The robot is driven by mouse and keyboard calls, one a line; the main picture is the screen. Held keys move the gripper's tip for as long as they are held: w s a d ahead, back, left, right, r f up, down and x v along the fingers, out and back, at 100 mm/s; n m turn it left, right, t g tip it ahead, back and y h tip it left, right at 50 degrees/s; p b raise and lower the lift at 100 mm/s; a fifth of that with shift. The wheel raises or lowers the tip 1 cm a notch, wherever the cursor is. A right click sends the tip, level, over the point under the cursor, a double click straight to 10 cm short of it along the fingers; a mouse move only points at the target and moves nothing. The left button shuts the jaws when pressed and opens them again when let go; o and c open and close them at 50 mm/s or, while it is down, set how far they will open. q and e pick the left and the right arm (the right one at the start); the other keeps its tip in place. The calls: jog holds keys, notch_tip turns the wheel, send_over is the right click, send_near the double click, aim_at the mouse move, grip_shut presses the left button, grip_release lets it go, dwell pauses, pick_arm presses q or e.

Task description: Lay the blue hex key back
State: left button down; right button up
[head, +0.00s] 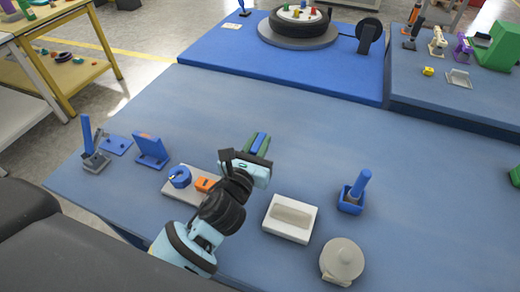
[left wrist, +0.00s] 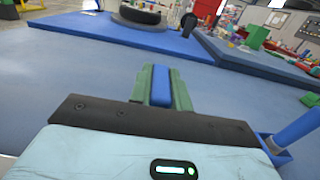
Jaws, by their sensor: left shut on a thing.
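My left gripper (head: 258,146) reaches over the middle of the blue-grey table. Its green fingers are shut on a straight blue piece (head: 259,143), which I take to be the blue hex key. In the left wrist view the blue piece (left wrist: 161,87) lies lengthwise between the green fingers (left wrist: 162,86). Its far end and any bend are hidden or too small to tell. My right gripper is not in view.
Left are a grey holder (head: 97,161) with a blue handle, a blue stand (head: 151,151) and a board (head: 172,187) with blue and orange parts. Right are a white tray (head: 291,234), a blue cup (head: 347,205) with a blue handle and a round grey piece (head: 342,260). The table beyond is clear.

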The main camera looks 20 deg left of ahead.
pick_arm(q)
jog(key=shift+w+f+b, duration=0.25)
jog(key=shift+f+b, duration=0.1)
jog(key=shift+f, duration=0.6)
jog(key=shift+w+f+b, duration=0.2)
jog(key=shift+f+b, duration=0.15)
jog(key=shift+f, duration=0.55)
jog(key=shift+r, duration=0.1)
jog(key=shift+f, duration=0.2)
jog(key=c, duration=1.3)
grip_release()
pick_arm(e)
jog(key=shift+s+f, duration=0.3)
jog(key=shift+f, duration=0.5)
